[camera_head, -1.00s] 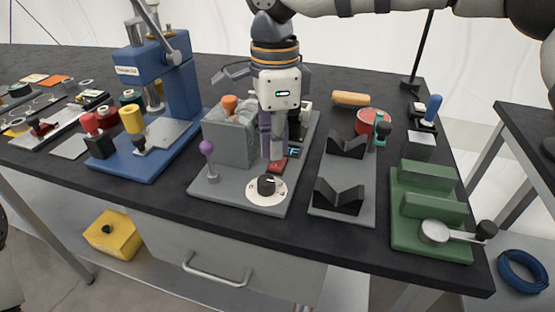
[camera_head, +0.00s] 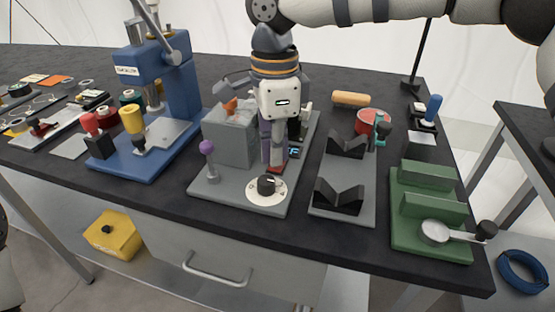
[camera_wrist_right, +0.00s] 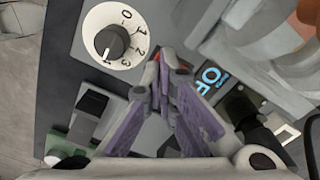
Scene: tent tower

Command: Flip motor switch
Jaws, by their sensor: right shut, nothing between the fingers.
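The motor switch is a small red piece (camera_head: 276,169) on the grey base plate of the machine in the middle of the table, behind the round dial. My right gripper (camera_head: 273,161) points down at it from above, fingers together and empty. Its tips hide part of the switch; I cannot tell whether they touch it. In the right wrist view the closed fingertips (camera_wrist_right: 169,72) lie over the red switch (camera_wrist_right: 182,69), mostly covered. A lit cyan display (camera_wrist_right: 211,76) beside it is partly readable, with "OF" visible. My left gripper is not in view.
A white dial (camera_head: 267,190) with a black knob sits in front of the switch. A blue press (camera_head: 180,90) is further left. Black V-blocks (camera_head: 338,198) and a green fixture (camera_head: 428,210) stand right.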

